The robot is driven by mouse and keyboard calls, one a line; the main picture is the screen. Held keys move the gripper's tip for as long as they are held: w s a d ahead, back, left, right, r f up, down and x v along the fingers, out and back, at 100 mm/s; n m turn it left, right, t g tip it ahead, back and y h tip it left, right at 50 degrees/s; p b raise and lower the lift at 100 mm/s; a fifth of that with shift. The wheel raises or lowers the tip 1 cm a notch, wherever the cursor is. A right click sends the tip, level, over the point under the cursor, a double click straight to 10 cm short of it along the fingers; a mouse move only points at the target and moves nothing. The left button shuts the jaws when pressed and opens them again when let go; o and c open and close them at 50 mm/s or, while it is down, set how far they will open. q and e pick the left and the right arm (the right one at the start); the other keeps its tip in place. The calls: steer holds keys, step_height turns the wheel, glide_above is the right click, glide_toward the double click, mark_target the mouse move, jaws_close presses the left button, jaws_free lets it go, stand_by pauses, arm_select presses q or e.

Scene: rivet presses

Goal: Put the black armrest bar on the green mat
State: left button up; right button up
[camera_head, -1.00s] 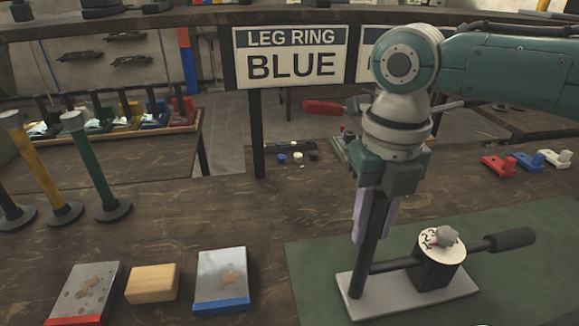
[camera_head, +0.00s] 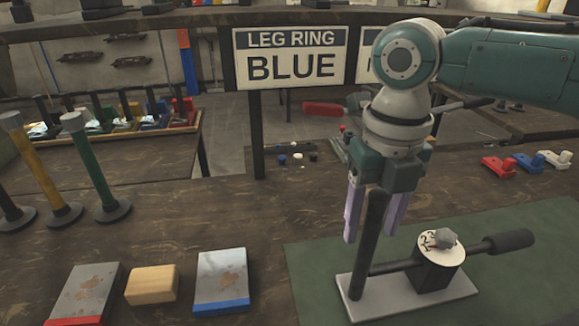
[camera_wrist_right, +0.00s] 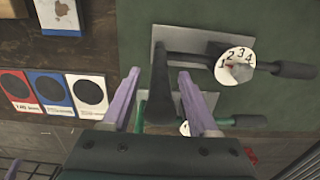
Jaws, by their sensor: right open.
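A press stands on the green mat (camera_head: 312,270), with a pale base plate (camera_head: 365,306), a numbered dial (camera_head: 428,241), a horizontal black rod ending in a thick black handle (camera_head: 508,242) and an upright black lever (camera_head: 370,245). I cannot tell which black part is the armrest bar. My right gripper (camera_head: 372,230) is open around the upper part of the lever. In the right wrist view, its purple fingers (camera_wrist_right: 160,108) stand apart on both sides of the lever (camera_wrist_right: 160,80). The mat also shows there (camera_wrist_right: 200,22). My left gripper is not in view.
Two metal plates (camera_head: 85,290) (camera_head: 222,277) and a wooden block (camera_head: 152,284) lie left of the mat. Yellow (camera_head: 40,170) and green (camera_head: 88,165) posts stand farther left. Red, blue and white pieces (camera_head: 528,162) lie at the right. A LEG RING BLUE sign (camera_head: 290,58) stands behind.

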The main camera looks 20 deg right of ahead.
step_height(320, 180, up, 11)
steer(key=shift+r, duration=0.2)
stand_by(0.3)
